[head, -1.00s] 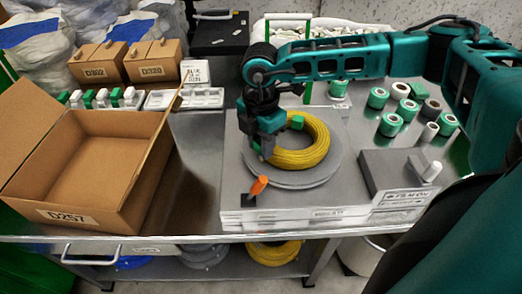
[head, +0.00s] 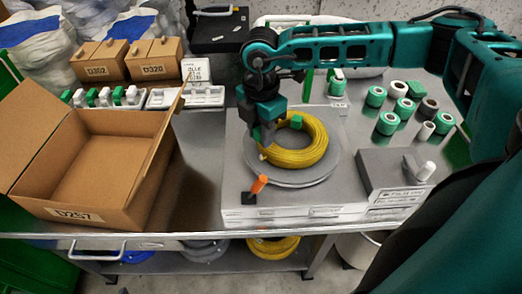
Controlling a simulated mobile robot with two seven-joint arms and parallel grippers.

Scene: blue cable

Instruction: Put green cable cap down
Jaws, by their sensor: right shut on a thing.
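A coil of yellow cable (head: 300,157) lies on a round grey disc (head: 318,178) on a grey platform. A bright green block (head: 296,121) sits at the top of the coil. My right gripper (head: 263,148) points down at the coil's left edge. It is shut on a small green piece, which seems to be the green cable cap (head: 256,133); the jaws hide most of it. A small pale tip shows just below the fingers. I cannot tell whether the held piece touches the coil. My left gripper is out of view.
An orange peg (head: 259,184) stands at the platform's front left. An open cardboard box (head: 150,190) is at the left. Several green and white rolls (head: 388,123) stand at the right, behind a grey block (head: 391,170). The steel table is bare between box and platform.

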